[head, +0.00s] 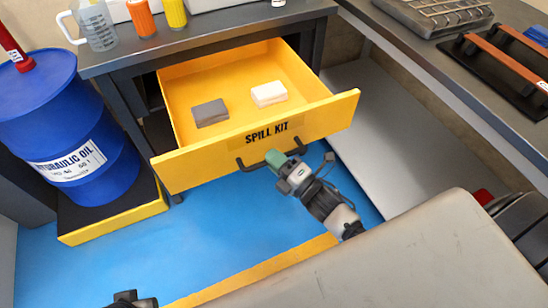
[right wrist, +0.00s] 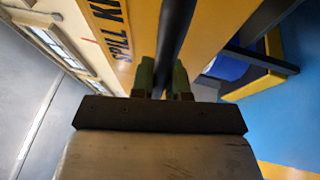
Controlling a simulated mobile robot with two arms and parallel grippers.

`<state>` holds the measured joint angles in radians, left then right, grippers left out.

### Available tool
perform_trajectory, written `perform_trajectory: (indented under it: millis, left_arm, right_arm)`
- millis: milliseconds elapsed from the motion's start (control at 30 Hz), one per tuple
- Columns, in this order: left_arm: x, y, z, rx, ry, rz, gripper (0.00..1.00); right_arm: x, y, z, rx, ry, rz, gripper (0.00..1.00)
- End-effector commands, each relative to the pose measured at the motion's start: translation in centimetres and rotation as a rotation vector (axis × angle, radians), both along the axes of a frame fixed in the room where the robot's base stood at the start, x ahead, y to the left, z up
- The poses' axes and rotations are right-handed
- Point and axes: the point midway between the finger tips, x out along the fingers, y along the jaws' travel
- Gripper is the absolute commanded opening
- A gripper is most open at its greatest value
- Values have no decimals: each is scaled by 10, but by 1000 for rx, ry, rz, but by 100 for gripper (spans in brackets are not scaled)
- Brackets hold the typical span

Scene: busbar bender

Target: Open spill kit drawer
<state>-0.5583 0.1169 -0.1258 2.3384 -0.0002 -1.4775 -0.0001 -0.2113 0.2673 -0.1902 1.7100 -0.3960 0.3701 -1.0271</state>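The yellow spill kit drawer (head: 245,142) stands pulled out from under the dark workbench, with its inside showing. Its front bears the words SPILL KIT and a dark bar handle (head: 250,166). My right gripper (head: 274,157) is at the handle. In the right wrist view the dark handle bar (right wrist: 175,35) runs between the green fingers of the right gripper (right wrist: 164,78), which sit close on both sides of it. A grey pad (head: 210,112) and a white pad (head: 269,93) lie in the drawer. A dark part of my left gripper (head: 133,299) shows at the bottom edge; its fingers cannot be made out.
A blue hydraulic oil drum (head: 70,130) stands on a yellow-edged platform (head: 115,218) left of the drawer. A jug (head: 97,25) and orange and yellow bottles stand on the workbench (head: 215,32). Another bench (head: 455,75) is at right. Blue floor (head: 215,230) lies clear before the drawer.

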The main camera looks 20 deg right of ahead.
Motion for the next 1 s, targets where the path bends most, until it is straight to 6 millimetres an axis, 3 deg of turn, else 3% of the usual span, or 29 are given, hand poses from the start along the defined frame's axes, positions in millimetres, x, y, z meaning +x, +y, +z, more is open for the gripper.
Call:
perform_trajectory:
  millis: [33,133,467,1000]
  left_arm:
    - [0,0,0,0,0,0,43]
    - [0,0,0,0,0,0,43]
    - [0,0,0,0,-1,1,43]
    - [3,0,-16,1,7,-1,43]
  right_arm:
    - [0,0,-1,-1,2,-1,22]
    - [0,0,0,0,1,-1,38]
    - [-3,-1,-1,0,1,0,39]
    - [-85,-39,-18,-1,3,-1,39]
